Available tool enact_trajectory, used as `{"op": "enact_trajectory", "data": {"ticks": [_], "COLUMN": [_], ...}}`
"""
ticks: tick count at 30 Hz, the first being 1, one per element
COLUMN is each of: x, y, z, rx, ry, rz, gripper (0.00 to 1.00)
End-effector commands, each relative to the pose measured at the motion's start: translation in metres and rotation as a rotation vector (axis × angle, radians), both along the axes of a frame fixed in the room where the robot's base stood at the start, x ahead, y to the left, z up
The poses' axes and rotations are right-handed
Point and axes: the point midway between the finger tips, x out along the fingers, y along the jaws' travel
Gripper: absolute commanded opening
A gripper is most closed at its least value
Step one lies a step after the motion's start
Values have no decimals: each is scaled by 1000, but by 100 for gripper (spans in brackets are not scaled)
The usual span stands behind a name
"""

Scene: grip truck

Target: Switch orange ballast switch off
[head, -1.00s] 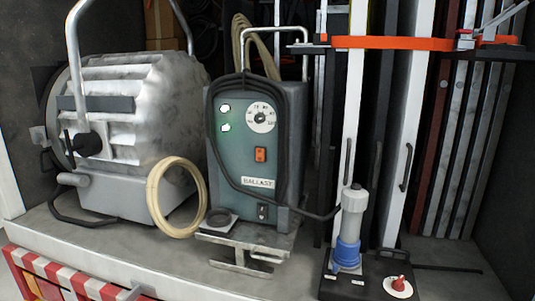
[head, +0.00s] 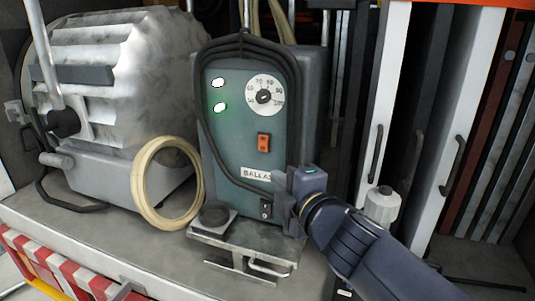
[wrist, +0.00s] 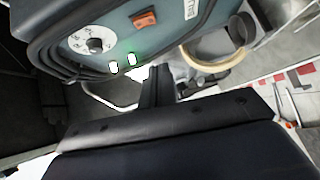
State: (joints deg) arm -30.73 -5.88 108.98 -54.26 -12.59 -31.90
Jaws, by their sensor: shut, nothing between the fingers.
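The ballast (head: 235,150) is a box with a green front panel, a dial and two lit lamps. Its small orange rocker switch (head: 263,143) sits below the dial, in plain sight. It also shows at the top of the wrist view (wrist: 143,20). My gripper (head: 281,190) is shut and empty, below and right of the orange switch in the head view, partly covering the BALLAST label. It appears apart from the switch. In the wrist view, the dark fingers (wrist: 157,84) point toward the panel, below the lamps. I cannot tell whether they touch the ballast.
A black switch (head: 266,209) sits low on the panel. A black cable loops around the front. A coiled cream hose (head: 142,195) and a large silver lamp housing (head: 120,85) stand on the left. A grey and white cylinder (head: 382,205) stands right, behind my arm.

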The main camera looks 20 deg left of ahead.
Motion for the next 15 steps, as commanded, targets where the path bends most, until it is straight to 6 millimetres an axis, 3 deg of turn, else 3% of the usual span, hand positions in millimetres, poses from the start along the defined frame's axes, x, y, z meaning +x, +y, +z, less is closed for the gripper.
{"op": "enact_trajectory", "data": {"ticks": [8,15], "x": [5,29], "y": [3,24], "z": [-2,-7], "rx": [1,1], "ry": [2,3], "rz": [-2,-2], "gripper": [0,0]}}
